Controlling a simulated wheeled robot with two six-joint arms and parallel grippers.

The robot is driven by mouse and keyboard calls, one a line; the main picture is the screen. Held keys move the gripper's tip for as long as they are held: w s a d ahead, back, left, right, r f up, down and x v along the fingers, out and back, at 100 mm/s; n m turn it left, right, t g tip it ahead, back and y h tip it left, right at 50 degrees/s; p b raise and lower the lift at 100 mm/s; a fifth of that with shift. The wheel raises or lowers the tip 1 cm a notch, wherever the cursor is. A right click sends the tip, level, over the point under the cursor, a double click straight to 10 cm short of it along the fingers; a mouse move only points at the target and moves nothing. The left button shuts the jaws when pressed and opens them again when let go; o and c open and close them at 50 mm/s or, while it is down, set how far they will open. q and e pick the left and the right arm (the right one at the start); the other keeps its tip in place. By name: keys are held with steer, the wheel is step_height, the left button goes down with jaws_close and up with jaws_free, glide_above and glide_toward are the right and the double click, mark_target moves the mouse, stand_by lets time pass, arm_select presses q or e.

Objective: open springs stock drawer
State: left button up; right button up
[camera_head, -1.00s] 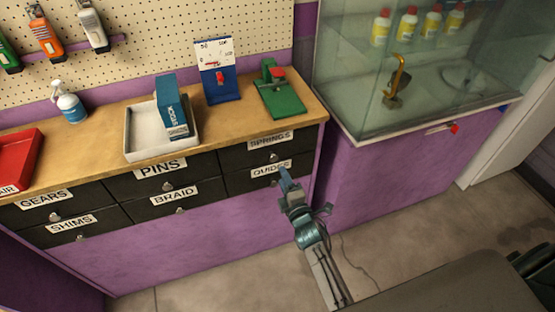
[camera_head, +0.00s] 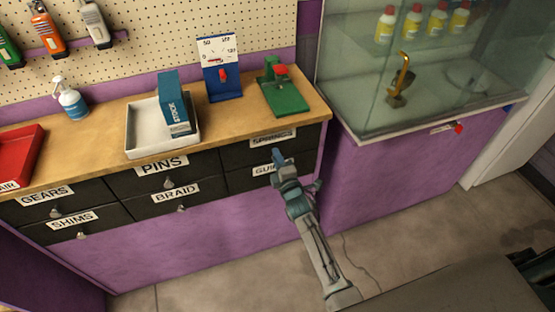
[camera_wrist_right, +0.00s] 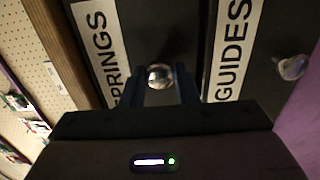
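The springs drawer (camera_head: 236,156) is the dark upper drawer at the right end of the bench, with a white SPRINGS label (camera_head: 273,138). It looks shut. My right gripper (camera_head: 278,156) is at its front, hiding its knob in the head view. In the right wrist view the round metal knob (camera_wrist_right: 160,76) of the springs drawer (camera_wrist_right: 160,30) lies between the two fingers of my right gripper (camera_wrist_right: 162,88). The fingers are apart, and I see no clear grip on the knob. My left gripper is not in view.
The guides drawer (camera_head: 238,183) is just below, its label partly hidden by my arm; its knob (camera_wrist_right: 291,67) shows at right in the wrist view. The PINS drawer (camera_head: 125,184) is to the left. A green stand (camera_head: 284,98) and a white tray (camera_head: 150,150) stand on the bench top.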

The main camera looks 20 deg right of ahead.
jaws_close()
steer(key=s, duration=2.1)
steer(key=shift+s+d, duration=0.15)
steer(key=shift+d, duration=0.2)
steer(key=o, duration=0.6)
jaws_free()
steer(key=shift+o, duration=0.2)
steer(key=s+b, duration=0.3)
steer(key=s, duration=0.7)
steer(key=shift+s+d+b, duration=0.15)
steer(key=shift+s+b, duration=0.2)
steer(key=shift+s, duration=0.05)
